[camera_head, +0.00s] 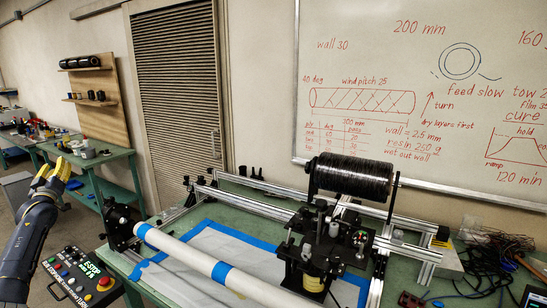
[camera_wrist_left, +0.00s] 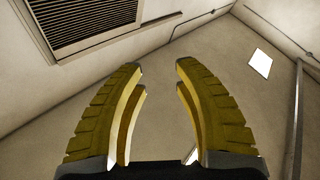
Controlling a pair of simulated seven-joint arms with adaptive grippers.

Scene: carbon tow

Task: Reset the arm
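My left arm comes in at the lower left of the head view. Its yellow-fingered gripper (camera_head: 58,172) is raised beside the green bench, away from the winding rig. In the left wrist view the two yellow fingers of this gripper (camera_wrist_left: 160,85) stand apart with nothing between them, and the wall and ceiling show beyond. My right gripper is in neither view.
A green bench holds a white tube (camera_head: 185,252) with blue bands, a black tow spool (camera_head: 354,177) on a carriage (camera_head: 318,250), and metal rails. A control box (camera_head: 80,277) with a red stop button is close to my left arm. Cables (camera_head: 490,255) lie at right.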

